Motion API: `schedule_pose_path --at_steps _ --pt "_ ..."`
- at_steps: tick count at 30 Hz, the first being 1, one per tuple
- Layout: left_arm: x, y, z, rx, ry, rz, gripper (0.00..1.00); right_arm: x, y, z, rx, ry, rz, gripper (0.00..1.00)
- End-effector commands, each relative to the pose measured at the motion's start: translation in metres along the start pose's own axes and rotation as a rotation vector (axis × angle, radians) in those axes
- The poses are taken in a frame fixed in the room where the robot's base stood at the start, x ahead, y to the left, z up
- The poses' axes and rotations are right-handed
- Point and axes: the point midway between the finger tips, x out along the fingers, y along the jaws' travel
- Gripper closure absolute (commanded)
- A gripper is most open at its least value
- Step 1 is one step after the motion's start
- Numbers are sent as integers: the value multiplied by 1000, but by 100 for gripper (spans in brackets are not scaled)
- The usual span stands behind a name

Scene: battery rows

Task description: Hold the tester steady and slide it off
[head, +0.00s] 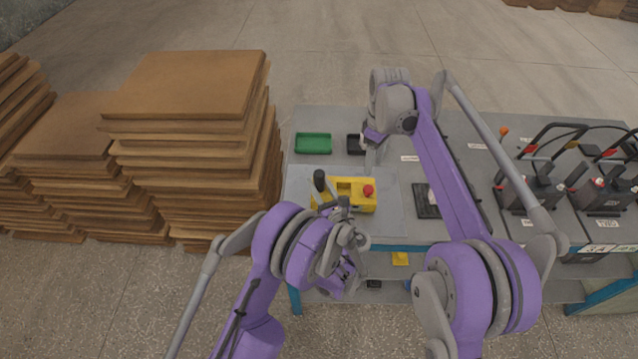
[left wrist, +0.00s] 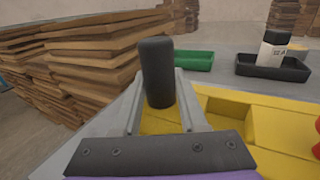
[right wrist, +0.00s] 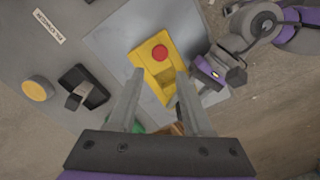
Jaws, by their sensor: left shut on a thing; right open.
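The yellow tester (head: 358,205) sits on a light grey mat on the bench, with a red button (head: 368,191) on its right part and an upright black handle (head: 319,180) at its left end. My left gripper (left wrist: 158,85) is shut on the black handle, one finger on each side, as the left wrist view shows. In the head view my left arm hides part of the tester's front. My right gripper (right wrist: 159,74) is open above the bench. In the right wrist view the tester (right wrist: 163,68) shows beyond and between its fingers. I see nothing held in it.
A green tray (head: 313,143) lies behind the tester. A black tray (left wrist: 272,69) beside it holds a dark item with a white label (left wrist: 274,46). Tall board stacks (head: 190,85) stand at the left. Black battery units (head: 530,185) stand at the right.

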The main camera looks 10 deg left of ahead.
Motion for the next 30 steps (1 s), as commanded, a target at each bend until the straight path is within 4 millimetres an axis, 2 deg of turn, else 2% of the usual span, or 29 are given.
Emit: schedule_pose_path --at_steps 2,5,10,24,30 --pt "0 0 0 1 0 0 100 0 0 0 0 0 0 48" --pt "0 0 0 1 0 0 100 0 0 0 -13 0 0 31" --pt "0 0 0 1 0 0 100 -3 0 0 -164 0 0 31" --pt "0 0 0 1 0 0 100 -17 0 0 -1111 0 0 31" --pt "0 0 0 1 0 0 100 -21 0 0 -1347 0 0 31"
